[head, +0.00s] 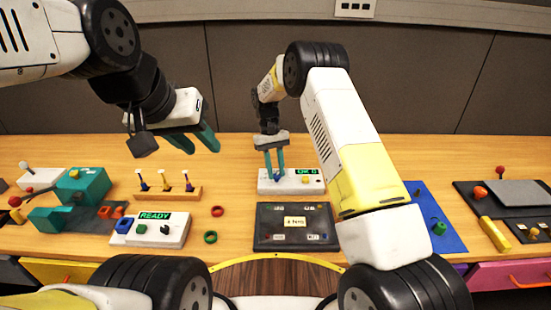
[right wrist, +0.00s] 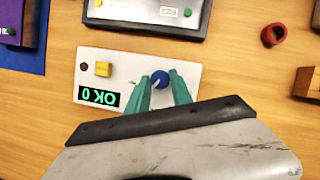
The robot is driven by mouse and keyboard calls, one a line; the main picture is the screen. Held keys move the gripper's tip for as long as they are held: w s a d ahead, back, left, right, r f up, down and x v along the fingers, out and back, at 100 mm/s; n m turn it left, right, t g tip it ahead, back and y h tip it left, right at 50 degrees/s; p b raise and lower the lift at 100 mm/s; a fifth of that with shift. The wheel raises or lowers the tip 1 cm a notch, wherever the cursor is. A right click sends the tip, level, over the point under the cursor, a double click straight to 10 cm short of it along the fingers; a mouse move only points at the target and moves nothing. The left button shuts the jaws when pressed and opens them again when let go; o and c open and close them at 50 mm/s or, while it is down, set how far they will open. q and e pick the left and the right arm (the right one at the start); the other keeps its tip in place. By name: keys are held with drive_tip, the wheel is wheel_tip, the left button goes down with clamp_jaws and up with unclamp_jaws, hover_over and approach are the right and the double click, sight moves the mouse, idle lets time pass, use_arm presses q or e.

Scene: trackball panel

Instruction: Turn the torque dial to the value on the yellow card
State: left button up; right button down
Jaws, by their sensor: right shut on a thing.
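The torque dial is a small blue knob (right wrist: 159,80) on a white box (right wrist: 115,68) with a green display (right wrist: 98,95) and a yellow button. The display seems to read "OK 0", upside down in the right wrist view. In the head view the white box (head: 308,189) stands behind the dark panel. My right gripper (right wrist: 160,82) points down with its teal fingers shut on the blue knob from both sides. It also shows in the head view (head: 275,175). My left gripper (head: 193,142) is open and empty above the table.
The dark panel (head: 263,240) lies in front of the white box. A white box marked READY (head: 172,232), red (head: 217,211) and green rings (head: 210,237), and a wooden rack (head: 160,194) stand to the left. A blue mat (head: 452,240) lies to the right.

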drive_tip(key=shift+w+m+y, duration=0.1)
drive_tip(key=shift+m+y, duration=0.2)
drive_tip(key=shift+m, duration=0.4)
drive_tip(key=c, duration=1.1)
unclamp_jaws()
drive_tip(key=shift+c, duration=0.2)
drive_tip(key=shift+r, duration=0.1)
drive_tip(key=v, duration=0.7)
drive_tip(key=shift+r, duration=0.3)
drive_tip(key=shift+w, duration=0.15)
